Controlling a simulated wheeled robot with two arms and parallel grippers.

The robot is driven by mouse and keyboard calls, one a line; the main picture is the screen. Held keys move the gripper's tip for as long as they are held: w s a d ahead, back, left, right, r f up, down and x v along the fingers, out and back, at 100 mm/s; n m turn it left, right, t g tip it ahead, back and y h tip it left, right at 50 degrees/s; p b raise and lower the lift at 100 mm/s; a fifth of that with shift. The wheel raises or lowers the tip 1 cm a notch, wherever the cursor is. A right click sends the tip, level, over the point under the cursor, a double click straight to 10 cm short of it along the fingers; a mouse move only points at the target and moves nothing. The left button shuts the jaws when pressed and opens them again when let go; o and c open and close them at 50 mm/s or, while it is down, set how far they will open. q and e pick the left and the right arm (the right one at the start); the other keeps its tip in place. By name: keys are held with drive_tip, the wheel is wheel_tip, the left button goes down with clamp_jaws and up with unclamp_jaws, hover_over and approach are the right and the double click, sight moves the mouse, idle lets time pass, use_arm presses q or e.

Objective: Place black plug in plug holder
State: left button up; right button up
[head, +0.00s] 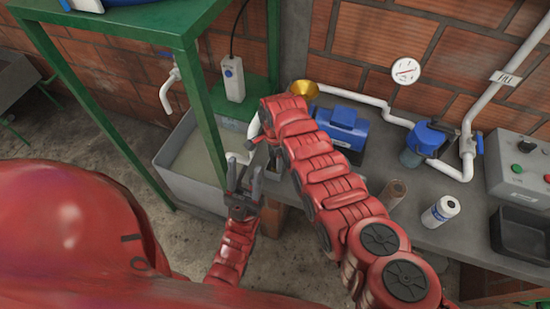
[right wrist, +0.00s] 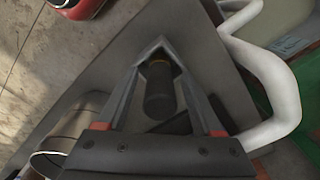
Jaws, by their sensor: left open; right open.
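A dark cylinder, which looks like the black plug (right wrist: 159,88), shows between the fingers of my right gripper (right wrist: 160,48) in the right wrist view. Whether the fingers touch it is not clear. In the head view my right arm reaches over the bench to its left end, and the right gripper is mostly hidden behind the arm. My left gripper (head: 245,178) is open and empty in front of the grey basin. I cannot make out the plug holder in either view.
A grey water basin (head: 180,178) and a green frame (head: 205,105) stand at left. A white pipe (right wrist: 275,85) curves close to the right gripper.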

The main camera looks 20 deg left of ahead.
drive_tip(key=shift+r, duration=0.15)
drive_tip(key=shift+w+r, duration=0.1)
drive_tip(key=shift+r, duration=0.6)
drive_tip(key=shift+r+b, duration=0.3)
drive_tip(key=shift+r, duration=0.5)
wheel_tip(320, 180, up, 5)
drive_tip(key=shift+r+b, duration=0.1)
drive_tip(key=shift+b, duration=0.95)
drive_tip(key=shift+r+p, duration=0.8)
drive_tip(key=shift+r, duration=1.15)
